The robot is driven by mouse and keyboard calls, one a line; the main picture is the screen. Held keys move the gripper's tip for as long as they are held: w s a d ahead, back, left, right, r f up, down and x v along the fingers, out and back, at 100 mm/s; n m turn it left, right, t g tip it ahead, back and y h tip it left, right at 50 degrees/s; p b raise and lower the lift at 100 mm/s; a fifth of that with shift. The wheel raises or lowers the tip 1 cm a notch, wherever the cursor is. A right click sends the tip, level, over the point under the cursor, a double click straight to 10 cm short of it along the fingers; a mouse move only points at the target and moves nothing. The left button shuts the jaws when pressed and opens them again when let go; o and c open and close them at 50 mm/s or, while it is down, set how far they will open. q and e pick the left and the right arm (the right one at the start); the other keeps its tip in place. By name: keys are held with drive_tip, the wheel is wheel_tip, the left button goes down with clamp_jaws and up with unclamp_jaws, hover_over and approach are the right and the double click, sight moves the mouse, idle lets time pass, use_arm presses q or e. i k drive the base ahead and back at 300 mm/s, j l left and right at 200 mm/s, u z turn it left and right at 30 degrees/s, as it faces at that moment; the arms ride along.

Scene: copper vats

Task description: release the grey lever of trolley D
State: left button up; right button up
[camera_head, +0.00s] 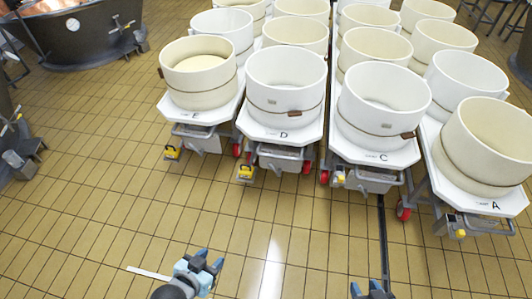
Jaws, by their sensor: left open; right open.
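Trolley D (283,134) stands in the middle of the front row, with a white top marked D and a round white mould on it. Under its front edge are a grey box, red wheels and a yellow pedal-like part (245,172) at the lower left. Its grey lever is too small to tell apart from the grey frame. My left gripper (210,259) is open and empty, low in the picture, apart from the trolley and nearer to me. My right gripper (366,288) is open at the bottom edge, partly cut off, also apart from the trolleys.
Trolley E (195,116) stands close on the left of D, trolley C (384,157) and trolley A (495,206) on the right. More moulds stand behind. A copper vat (75,30) is at the back left. The tiled floor (110,200) in front is clear, with a dark floor channel (383,240).

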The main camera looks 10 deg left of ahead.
sight(273, 169)
drive_tip(key=i+j, duration=0.2)
drive_tip(key=i, duration=0.3)
drive_tip(key=i+j, duration=0.15)
drive_tip(key=i, duration=0.35)
drive_tip(key=i+j, duration=0.2)
drive_tip(key=i, duration=0.3)
drive_tip(key=u, duration=0.05)
